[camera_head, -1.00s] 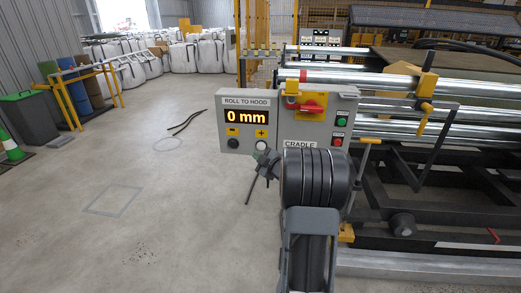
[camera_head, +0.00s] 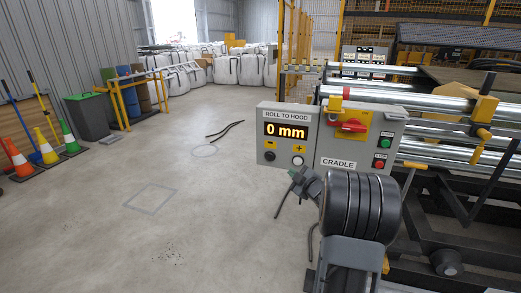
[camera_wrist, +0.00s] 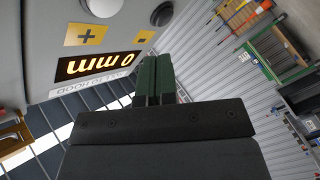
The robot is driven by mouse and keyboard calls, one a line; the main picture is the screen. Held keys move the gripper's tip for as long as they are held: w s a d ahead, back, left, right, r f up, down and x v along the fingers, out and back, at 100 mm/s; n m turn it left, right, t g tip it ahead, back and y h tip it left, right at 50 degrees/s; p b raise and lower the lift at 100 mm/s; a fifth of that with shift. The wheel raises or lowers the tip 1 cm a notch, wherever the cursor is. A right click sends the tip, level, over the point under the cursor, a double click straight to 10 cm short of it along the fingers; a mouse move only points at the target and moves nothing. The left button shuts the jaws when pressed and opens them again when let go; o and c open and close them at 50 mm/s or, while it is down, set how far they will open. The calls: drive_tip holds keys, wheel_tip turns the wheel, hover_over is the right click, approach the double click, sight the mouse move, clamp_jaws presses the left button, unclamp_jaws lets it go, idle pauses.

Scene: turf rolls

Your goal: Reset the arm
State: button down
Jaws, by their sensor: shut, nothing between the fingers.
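My gripper (camera_head: 293,173) is in front of the grey control panel in the head view, just below its lower edge in the picture. In the wrist view its two green fingers (camera_wrist: 158,65) are shut together with nothing between them. The wrist view shows the display (camera_wrist: 97,66) upside down, beside the fingers. I cannot tell the exact gap between fingers and panel.
A red switch (camera_head: 351,125) and green and red buttons sit on the panel's CRADLE side. The roller machine (camera_head: 450,103) fills the right. Cones (camera_head: 68,138), a bin (camera_head: 88,117) and white bags (camera_head: 220,68) stand left and behind. Open floor (camera_head: 110,225) lies left.

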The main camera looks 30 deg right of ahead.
drive_tip(key=s+d+f+m+g+h, duration=0.5)
drive_tip(key=f+m+g, duration=0.1)
drive_tip(key=f+m, duration=0.1)
drive_tip(key=s+a+r+m+g+p, duration=0.2)
drive_tip(key=s+a+m+g+p, duration=0.1)
drive_tip(key=s+a+g+p, duration=0.15)
drive_tip(key=s+a+r+g+y+p, duration=0.1)
drive_tip(key=s+a+r+y+p, duration=0.1)
drive_tip(key=s+a+r+p, duration=0.5)
drive_tip(key=s+a+r+g+y+p, duration=0.2)
drive_tip(key=s+a+r+p, duration=0.5)
drive_tip(key=a+r, duration=0.7)
drive_tip(key=a, duration=0.5)
drive_tip(key=shift+a+r+y, duration=0.2)
drive_tip(key=shift+r+y, duration=0.05)
drive_tip(key=shift+y, duration=0.05)
